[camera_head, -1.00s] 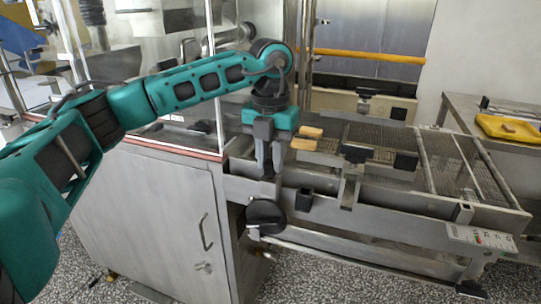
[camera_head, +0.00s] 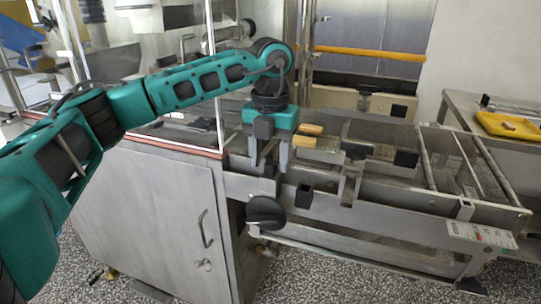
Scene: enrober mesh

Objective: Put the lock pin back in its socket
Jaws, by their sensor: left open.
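A small black square socket-like block (camera_head: 304,196) sits on the frame's near side, right of the fingers. I cannot clearly make out the lock pin; it may be small or hidden by the fingers. My right gripper is not in view.
The wire mesh belt (camera_head: 379,142) runs right inside a steel frame. Black T-handled clamps (camera_head: 357,150) stand on its rails. Wooden-coloured bars (camera_head: 305,141) lie just right of the gripper. A clear guard and steel cabinet (camera_head: 172,210) stand left; a yellow tray (camera_head: 510,126) is far right.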

